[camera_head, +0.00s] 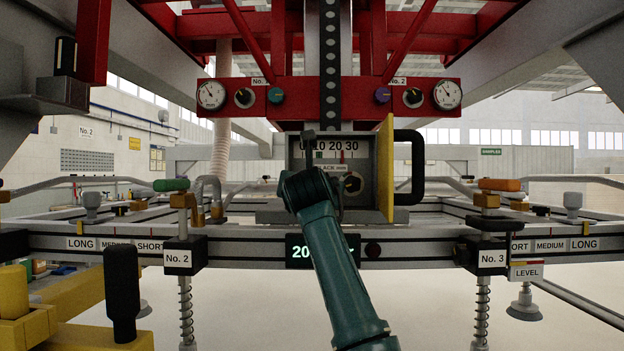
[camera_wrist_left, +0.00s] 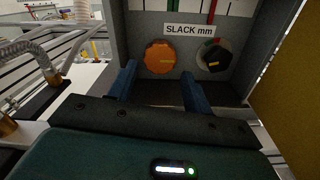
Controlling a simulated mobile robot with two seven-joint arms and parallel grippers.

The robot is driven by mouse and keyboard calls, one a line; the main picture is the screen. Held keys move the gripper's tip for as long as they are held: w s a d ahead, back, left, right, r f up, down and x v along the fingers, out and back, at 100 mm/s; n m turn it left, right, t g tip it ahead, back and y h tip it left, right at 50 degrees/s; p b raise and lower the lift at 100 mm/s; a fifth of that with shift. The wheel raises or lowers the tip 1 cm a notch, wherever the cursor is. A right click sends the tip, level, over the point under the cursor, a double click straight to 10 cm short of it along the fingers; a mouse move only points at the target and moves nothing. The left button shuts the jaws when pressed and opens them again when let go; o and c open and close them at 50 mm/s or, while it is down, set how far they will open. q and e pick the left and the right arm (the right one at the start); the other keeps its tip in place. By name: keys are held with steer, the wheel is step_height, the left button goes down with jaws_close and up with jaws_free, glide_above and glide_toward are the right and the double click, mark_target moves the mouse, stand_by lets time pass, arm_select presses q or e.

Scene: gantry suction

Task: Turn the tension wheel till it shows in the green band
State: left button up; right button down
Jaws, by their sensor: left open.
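An open grey box (camera_head: 383,160) holds a scale reading up to 30 (camera_head: 328,143), labelled SLACK mm. In the left wrist view an orange wheel (camera_wrist_left: 160,57) with a yellow mark sits below the label (camera_wrist_left: 191,29), left of a black knob (camera_wrist_left: 218,57). A green strip (camera_wrist_left: 173,5) and a red line to its right (camera_wrist_left: 212,10) show on the scale, apart. The upper scale is cut off there. My left gripper (camera_wrist_left: 159,82) is open, its fingers on either side of the orange wheel; contact cannot be told. In the head view my arm hides the wheel.
A yellow door (camera_head: 386,168) with a black handle (camera_head: 416,167) stands open at the box's right. A red panel (camera_head: 290,97) with gauges hangs above. The beam below carries a partly hidden green display (camera_head: 301,252) and clamps No. 2 (camera_head: 184,255) and No. 3 (camera_head: 491,258).

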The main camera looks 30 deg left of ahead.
arm_select(q)
steer(key=shift+p+x, duration=0.5)
steer(key=shift+x, duration=1.7)
steer(key=shift+s, duration=0.1)
steer(key=c, duration=0.7)
steer(key=shift+f, duration=0.1)
